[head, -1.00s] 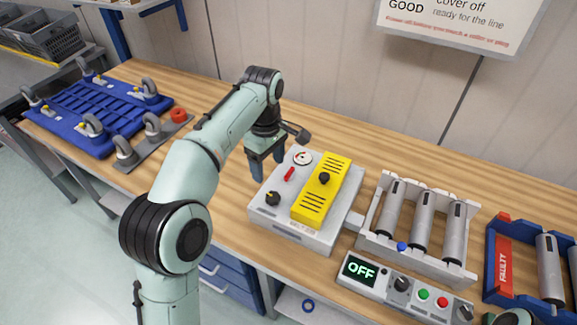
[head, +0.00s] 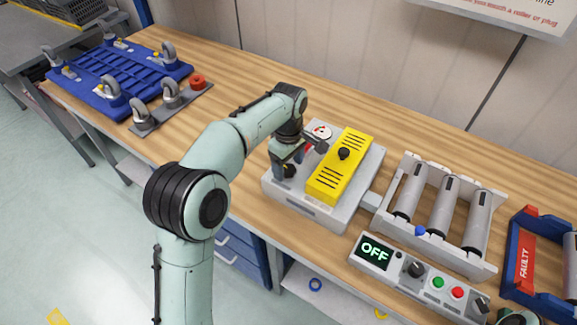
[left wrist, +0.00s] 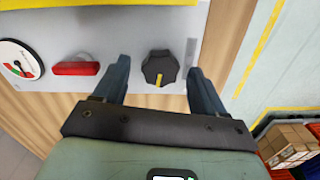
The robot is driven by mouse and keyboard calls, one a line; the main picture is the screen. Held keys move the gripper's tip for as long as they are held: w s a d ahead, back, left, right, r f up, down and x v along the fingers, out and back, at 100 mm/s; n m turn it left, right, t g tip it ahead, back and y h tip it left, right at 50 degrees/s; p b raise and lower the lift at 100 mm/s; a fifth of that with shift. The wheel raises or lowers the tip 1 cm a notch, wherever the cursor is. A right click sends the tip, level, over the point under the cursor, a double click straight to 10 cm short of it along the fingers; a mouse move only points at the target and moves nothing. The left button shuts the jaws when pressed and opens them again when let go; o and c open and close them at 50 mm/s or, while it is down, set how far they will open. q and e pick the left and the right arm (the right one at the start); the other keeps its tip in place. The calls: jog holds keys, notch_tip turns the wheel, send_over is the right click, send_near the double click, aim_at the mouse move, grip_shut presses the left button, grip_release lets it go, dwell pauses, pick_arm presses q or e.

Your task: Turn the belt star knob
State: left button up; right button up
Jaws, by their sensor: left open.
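A black star knob (left wrist: 160,66) with a yellow mark sits on the light grey unit (head: 300,210). In the left wrist view it lies between the two fingers of my left gripper (left wrist: 158,76), with a gap on each side. In the head view my open left gripper (head: 284,170) is over the front left of the unit, at the knob (head: 289,171), which it partly hides. A red handle (left wrist: 76,68) and a round gauge (left wrist: 20,60) are in line with the knob.
A yellow slotted cover (head: 340,165) with a black knob stands on the unit, close right of my gripper. A roller frame (head: 440,250) and a control box reading OFF (head: 373,251) are further right.

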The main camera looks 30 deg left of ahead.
pick_arm(q)
jog(key=shift+f, duration=0.25)
jog(key=c, duration=1.1)
jog(key=shift+o, duration=0.2)
pick_arm(e)
jog(key=shift+w+r, duration=0.1)
